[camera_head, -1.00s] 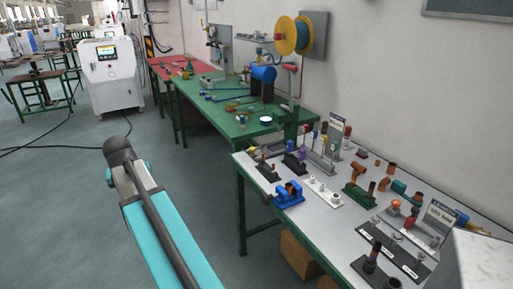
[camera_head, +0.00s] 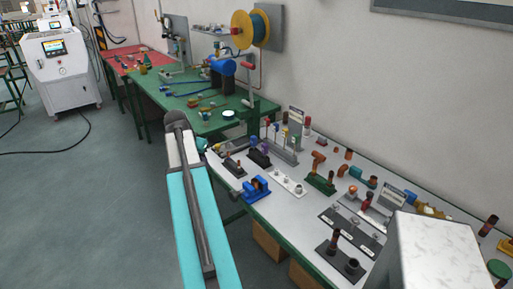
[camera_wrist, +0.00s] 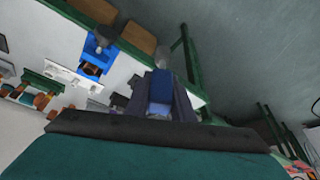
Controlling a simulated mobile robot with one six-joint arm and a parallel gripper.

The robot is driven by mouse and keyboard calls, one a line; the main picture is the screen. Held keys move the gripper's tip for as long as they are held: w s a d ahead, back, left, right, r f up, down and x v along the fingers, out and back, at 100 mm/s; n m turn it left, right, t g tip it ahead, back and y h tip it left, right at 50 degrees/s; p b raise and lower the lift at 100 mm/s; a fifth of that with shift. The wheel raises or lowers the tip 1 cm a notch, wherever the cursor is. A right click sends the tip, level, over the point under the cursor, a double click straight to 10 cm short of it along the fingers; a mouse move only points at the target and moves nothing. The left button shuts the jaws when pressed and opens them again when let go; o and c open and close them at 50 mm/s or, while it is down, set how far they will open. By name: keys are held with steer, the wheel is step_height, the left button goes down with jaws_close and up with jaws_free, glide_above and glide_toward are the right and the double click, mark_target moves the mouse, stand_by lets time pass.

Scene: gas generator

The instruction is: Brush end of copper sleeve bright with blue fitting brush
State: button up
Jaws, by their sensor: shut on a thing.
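In the wrist view my gripper (camera_wrist: 160,104) is shut on a blue handle (camera_wrist: 160,86), which I take for the blue fitting brush. A blurred grey part extends beyond the handle, and its bristles cannot be made out. A blue vise (camera_head: 256,189) stands at the left front edge of the white bench. It also shows in the wrist view (camera_wrist: 99,48), with a copper-brown piece (camera_wrist: 92,70) at it, probably the copper sleeve; its end is not clear. The gripper is apart from the vise. In the head view my arm hides the gripper.
A rack with colour-topped tools (camera_head: 283,148) stands at the back of the white bench (camera_head: 292,217). Copper fittings (camera_head: 319,160), a white block strip (camera_head: 287,181) and dark holders (camera_head: 341,258) crowd it. A large pale box (camera_head: 432,250) blocks the right front. A green bench (camera_head: 185,120) lies beyond.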

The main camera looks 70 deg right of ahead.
steer(key=s+d+r+m+g+p, duration=0.1)
steer(key=s+d+m+p, duration=0.1)
steer(key=s+d, duration=0.3)
steer(key=s+d+r+m+g+p, duration=0.1)
steer(key=s+d+m, duration=0.3)
steer(key=s, duration=1)
steer(key=shift+s+d+r+y+p, duration=0.2)
steer(key=shift+d+r+y+p, duration=0.15)
steer(key=shift+d+p, duration=0.45)
steer(key=shift+f, duration=0.2)
steer(key=shift+f+b, duration=1.55)
steer(key=shift+f, duration=1.1)
steer(key=shift+f+b, duration=0.95)
steer(key=shift+f, duration=0.75)
steer(key=shift+a+n, duration=0.1)
steer(key=shift+n, duration=0.2)
steer(key=n+t, duration=0.1)
steer(key=n, duration=0.1)
steer(key=shift+w+n, duration=0.1)
steer(key=shift+n, duration=0.2)
steer(key=shift+w+n+t+p, duration=0.25)
steer(key=shift+n+t+p, duration=0.3)
steer(key=shift+n, duration=1.15)
steer(key=shift+n, duration=0.3)
